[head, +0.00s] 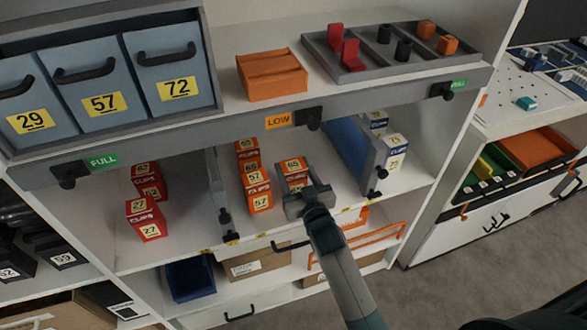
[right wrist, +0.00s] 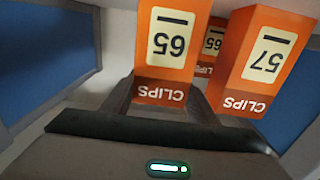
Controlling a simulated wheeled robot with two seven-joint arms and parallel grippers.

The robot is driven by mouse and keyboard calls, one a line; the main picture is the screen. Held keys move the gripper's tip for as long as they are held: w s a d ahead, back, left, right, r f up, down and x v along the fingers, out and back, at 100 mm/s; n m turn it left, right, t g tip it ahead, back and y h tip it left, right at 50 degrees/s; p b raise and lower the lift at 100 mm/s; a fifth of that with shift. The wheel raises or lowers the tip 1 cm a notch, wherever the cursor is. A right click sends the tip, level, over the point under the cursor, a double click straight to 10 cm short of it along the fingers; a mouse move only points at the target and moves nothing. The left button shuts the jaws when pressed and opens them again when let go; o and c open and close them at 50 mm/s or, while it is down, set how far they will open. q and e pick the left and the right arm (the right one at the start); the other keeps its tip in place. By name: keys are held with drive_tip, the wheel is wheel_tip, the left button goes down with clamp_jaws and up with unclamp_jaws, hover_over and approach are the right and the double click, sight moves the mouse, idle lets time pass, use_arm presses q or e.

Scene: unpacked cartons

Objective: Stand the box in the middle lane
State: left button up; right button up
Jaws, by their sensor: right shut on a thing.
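My right gripper (head: 308,199) reaches into the middle lane (head: 273,220) and is shut on an orange CLIPS box labelled 65 (head: 295,165). The held box also shows in the right wrist view (right wrist: 165,52), between the fingers (right wrist: 160,105). It looks upright; whether its base touches the shelf is hidden. Left of it in the same lane stands a row of orange CLIPS boxes, with a 57 box (head: 260,199) in front. In the right wrist view the 57 box (right wrist: 262,65) is close beside the held one. My left gripper is not in view.
A grey divider (head: 218,190) bounds the lane on the left, and a blue divider (head: 350,140) on the right. Red boxes (head: 146,219) stand in the left lane, white-and-blue boxes (head: 393,153) in the right lane. The upper shelf's edge (head: 250,122), with a LOW tag, overhangs the lanes.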

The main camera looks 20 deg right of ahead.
drive_tip(key=shift+f, duration=0.15)
drive_tip(key=o, duration=1.2)
drive_tip(key=shift+r, duration=0.2)
drive_tip(key=shift+s+f, duration=0.15)
drive_tip(key=shift+s, duration=0.5)
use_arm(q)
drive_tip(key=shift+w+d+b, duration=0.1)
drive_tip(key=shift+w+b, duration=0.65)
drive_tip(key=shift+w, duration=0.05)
use_arm(e)
drive_tip(key=s, duration=1)
drive_tip(key=shift+s+d, duration=0.2)
drive_tip(key=shift+s, duration=0.15)
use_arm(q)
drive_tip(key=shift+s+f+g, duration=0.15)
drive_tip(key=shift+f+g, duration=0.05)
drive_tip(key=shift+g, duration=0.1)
